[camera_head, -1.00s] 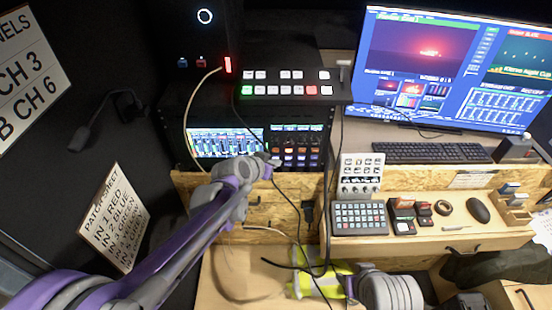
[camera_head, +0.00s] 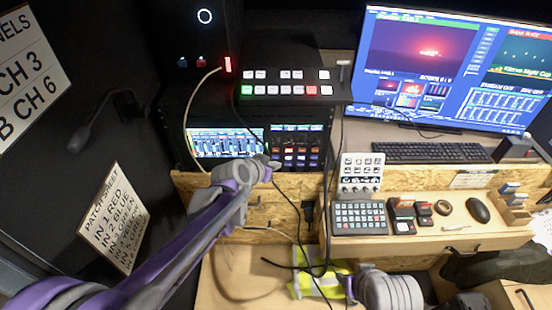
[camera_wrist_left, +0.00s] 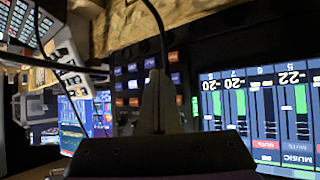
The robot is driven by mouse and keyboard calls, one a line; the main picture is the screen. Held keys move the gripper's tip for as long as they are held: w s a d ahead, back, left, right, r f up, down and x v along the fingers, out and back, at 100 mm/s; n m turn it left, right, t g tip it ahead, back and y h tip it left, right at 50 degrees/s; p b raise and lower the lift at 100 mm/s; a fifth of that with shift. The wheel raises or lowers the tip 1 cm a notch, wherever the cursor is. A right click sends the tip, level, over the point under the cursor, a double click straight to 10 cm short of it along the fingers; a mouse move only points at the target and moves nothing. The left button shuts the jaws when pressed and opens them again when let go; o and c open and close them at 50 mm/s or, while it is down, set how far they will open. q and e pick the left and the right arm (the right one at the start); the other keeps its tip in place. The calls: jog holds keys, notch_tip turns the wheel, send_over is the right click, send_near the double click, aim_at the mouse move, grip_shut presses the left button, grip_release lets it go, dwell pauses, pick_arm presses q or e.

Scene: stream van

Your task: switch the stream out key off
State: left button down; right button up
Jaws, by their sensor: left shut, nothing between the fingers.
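A rack panel of small lit keys (camera_head: 296,148) sits in the black rack, right of a bright audio mixer screen. Its orange and blue-violet keys also show in the left wrist view (camera_wrist_left: 133,93). The labels are too small to tell which one is the stream out key. My left gripper (camera_head: 272,165) is just in front of the panel's lower left part. In the left wrist view its closed fingers (camera_wrist_left: 159,88) are empty and point toward the panel, hiding some keys. Contact cannot be told. The monitor (camera_head: 455,65) appears to read "STREAM OFF" and "REC OFF".
A switcher (camera_head: 285,88) with lit buttons stands above the rack. Black cables (camera_head: 299,215) hang before the wooden front. The desk at right holds a keyboard (camera_head: 430,152), a button pad (camera_head: 360,216) and a mouse (camera_head: 478,210).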

pick_arm(q)
jog(key=s, duration=0.6)
dwell(0.4)
dwell(1.0)
